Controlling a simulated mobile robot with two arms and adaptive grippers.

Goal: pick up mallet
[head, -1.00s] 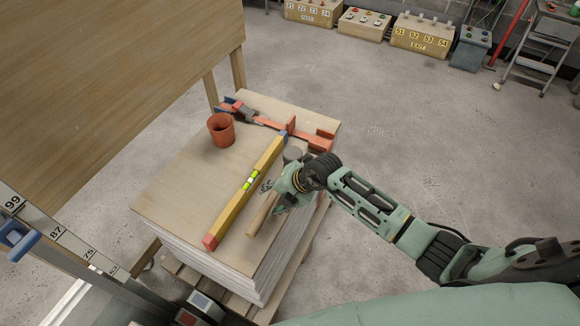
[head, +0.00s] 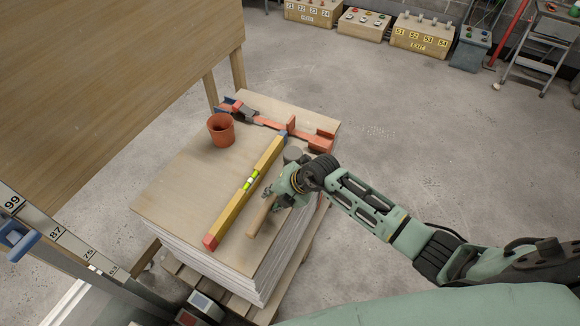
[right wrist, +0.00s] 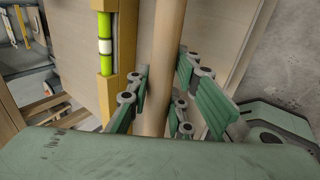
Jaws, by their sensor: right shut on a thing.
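The mallet has a wooden handle (head: 262,216) and a grey head (head: 292,154). It lies on the stack of boards at the right of the yellow spirit level. My right gripper (head: 277,195) is over the mallet and shut on its handle. In the right wrist view the handle (right wrist: 155,75) runs between the green fingers (right wrist: 157,100). Part of the mallet between head and handle is hidden behind my gripper. My left gripper is not in view.
The yellow level (head: 240,197) lies close beside the mallet. An orange cup (head: 221,130) and an orange clamp (head: 315,138) are farther back on the board stack (head: 170,205). A large wooden table (head: 110,70) stands at the left. Open floor lies to the right.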

